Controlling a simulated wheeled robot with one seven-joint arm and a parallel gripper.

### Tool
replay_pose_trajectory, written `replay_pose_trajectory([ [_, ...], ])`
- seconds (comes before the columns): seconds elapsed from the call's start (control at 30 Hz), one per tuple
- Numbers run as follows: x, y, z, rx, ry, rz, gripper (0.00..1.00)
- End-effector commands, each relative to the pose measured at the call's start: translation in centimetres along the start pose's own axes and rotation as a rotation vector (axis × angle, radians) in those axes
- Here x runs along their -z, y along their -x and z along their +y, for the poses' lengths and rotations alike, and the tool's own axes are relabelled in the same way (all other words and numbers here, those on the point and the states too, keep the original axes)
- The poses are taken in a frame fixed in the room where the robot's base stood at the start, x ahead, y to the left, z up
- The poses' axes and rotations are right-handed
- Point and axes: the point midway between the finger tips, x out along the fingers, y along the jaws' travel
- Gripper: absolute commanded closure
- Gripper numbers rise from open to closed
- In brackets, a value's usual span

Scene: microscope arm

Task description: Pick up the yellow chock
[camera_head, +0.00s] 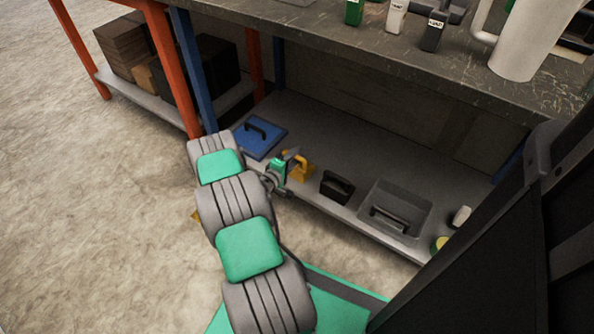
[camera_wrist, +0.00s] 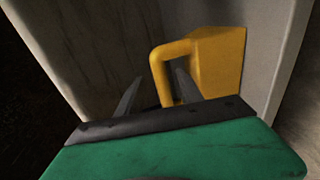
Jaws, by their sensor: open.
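The yellow chock (camera_head: 302,168) sits on the grey lower shelf (camera_head: 335,120) under the workbench. In the wrist view the chock (camera_wrist: 217,62) shows a wedge-like block with a bent tube handle on its left side. My gripper (camera_head: 287,157) is at the shelf's front, just left of the chock. In the wrist view my gripper (camera_wrist: 157,85) is open, and its two dark fingers point toward the handle.
A blue case (camera_head: 260,138) with a dark handle lies left on the shelf. A black chock-like block (camera_head: 337,186) and a grey bin (camera_head: 373,196) stand to the right. The benchtop (camera_head: 330,35) overhangs the shelf. A blue leg (camera_head: 187,70) stands at the left.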

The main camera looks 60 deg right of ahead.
Motion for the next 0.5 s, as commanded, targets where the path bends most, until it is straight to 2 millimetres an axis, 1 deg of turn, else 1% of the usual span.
replay_pose_trajectory([
  [0.03,0.0,-1.0,-0.6,-0.001,-0.003,-0.003,0.57],
  [0.07,0.0,-1.6,-0.8,0.0,-0.004,-0.004,0.57],
  [0.1,0.2,-2.4,-0.8,-0.001,-0.005,-0.003,0.57],
  [0.2,0.2,-3.8,-0.6,0.001,-0.003,-0.002,0.57],
  [0.3,0.2,-4.3,-0.4,0.001,-0.001,-0.001,0.57],
  [0.47,0.3,-4.3,-0.3,0.002,-0.001,0.0,0.57],
  [0.5,0.3,-4.3,-0.3,0.002,-0.001,0.0,0.59],
])
